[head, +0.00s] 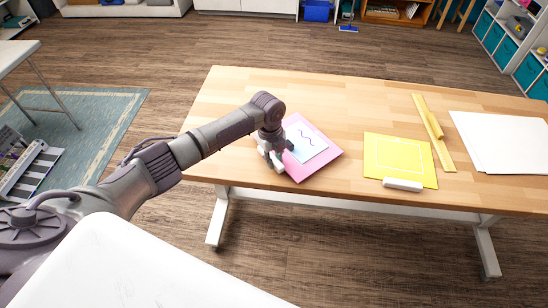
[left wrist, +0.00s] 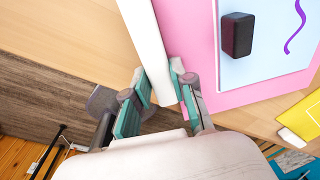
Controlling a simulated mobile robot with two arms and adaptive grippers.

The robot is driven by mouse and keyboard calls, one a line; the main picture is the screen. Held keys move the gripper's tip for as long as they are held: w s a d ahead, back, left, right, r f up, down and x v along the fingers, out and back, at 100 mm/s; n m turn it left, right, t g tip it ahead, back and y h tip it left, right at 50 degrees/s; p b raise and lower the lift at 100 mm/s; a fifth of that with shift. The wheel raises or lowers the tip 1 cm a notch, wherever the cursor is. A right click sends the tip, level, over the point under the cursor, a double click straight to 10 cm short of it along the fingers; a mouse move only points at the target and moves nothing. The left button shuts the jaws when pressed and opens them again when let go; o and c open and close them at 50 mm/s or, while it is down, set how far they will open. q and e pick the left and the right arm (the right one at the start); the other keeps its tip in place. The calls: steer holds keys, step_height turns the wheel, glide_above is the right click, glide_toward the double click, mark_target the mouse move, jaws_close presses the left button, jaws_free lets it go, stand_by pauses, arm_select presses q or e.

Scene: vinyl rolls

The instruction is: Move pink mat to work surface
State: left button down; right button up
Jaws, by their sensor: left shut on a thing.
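The pink mat (head: 325,147) lies on the wooden table near its front left. A pale blue sheet (head: 305,143) with a purple squiggle and a small black block (left wrist: 237,35) lie on it. My left gripper (head: 273,158) is at the mat's left edge, its fingers partly hidden in the head view. In the left wrist view my left gripper (left wrist: 160,82) is shut on a white bar (left wrist: 146,35) that runs along the pink mat's edge (left wrist: 187,25). I cannot tell whether the mat is lifted. My right gripper is not in view.
A yellow mat (head: 385,150) with a white bar (head: 403,184) lies right of the pink mat on the wooden table (head: 235,95). A yellow ruler (head: 425,110) and white sheets (head: 500,140) lie farther right. A white surface (head: 120,265) is in the foreground. The table's back left is clear.

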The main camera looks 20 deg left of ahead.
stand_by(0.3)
arm_select(q)
steer(key=shift+f, duration=0.1)
steer(key=shift+f+b, duration=0.4)
steer(key=shift+f, duration=0.25)
stand_by(0.4)
jaws_free()
stand_by(0.5)
stand_by(0.4)
